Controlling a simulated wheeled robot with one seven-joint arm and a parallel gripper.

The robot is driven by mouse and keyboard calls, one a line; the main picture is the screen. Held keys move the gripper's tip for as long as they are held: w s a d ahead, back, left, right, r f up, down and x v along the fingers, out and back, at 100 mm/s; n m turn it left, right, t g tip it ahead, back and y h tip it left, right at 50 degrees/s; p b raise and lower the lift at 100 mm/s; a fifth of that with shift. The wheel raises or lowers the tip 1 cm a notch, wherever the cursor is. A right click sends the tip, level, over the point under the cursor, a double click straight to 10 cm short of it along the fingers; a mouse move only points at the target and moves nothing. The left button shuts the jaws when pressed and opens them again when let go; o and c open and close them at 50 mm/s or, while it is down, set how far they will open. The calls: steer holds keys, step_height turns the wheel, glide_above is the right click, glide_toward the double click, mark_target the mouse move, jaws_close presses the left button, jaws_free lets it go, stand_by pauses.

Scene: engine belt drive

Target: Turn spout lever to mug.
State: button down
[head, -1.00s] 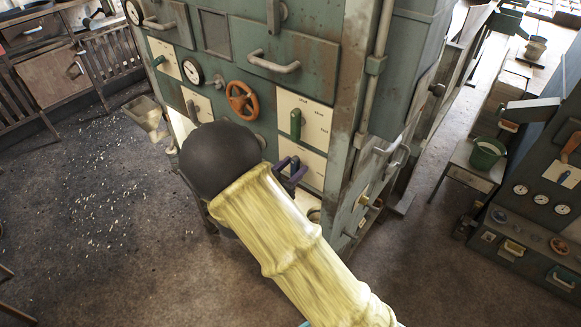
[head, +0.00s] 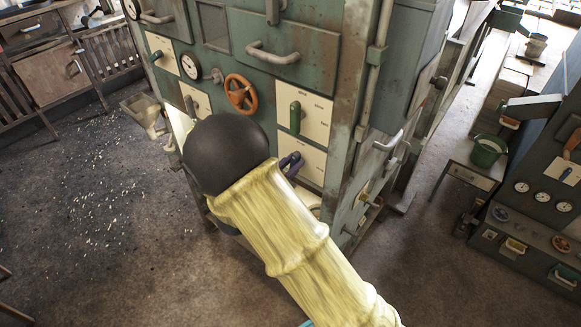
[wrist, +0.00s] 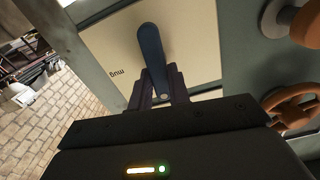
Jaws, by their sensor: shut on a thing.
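The blue spout lever (wrist: 149,45) stands out from a cream plate (wrist: 197,45) in the wrist view, its rounded end clear of my gripper. My gripper (wrist: 162,85) has its purple fingers shut on the other part of the lever. The word "mug" is on the plate beside the lever, upside down in this view. In the head view, my gripper (head: 291,163) is at the lower cream plate (head: 314,165) on the green cabinet's front. There my wrist and yellow-sleeved arm hide much of the area below, and the lever is hard to make out. I see no mug.
Above the plate is another cream plate with a green lever (head: 295,117). An orange handwheel (head: 241,94) and a gauge (head: 190,66) are to its left. The cabinet's corner post and pipe (head: 372,70) stand to the right. Open floor (head: 90,230) lies to the left.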

steer(key=m+b, duration=0.5)
steer(key=b, duration=0.3)
steer(key=f+m+b, duration=0.1)
steer(key=m+b, duration=0.5)
steer(key=b, duration=0.3)
steer(key=m+b, duration=0.5)
steer(key=b, duration=0.4)
steer(key=shift+s+d+f, duration=0.25)
steer(key=shift+s+d, duration=0.1)
steer(key=shift+d, duration=0.05)
steer(key=shift+m, duration=0.3)
steer(key=c, duration=1.3)
jaws_free()
steer(key=v, duration=1.7)
steer(key=shift+s+a, duration=0.15)
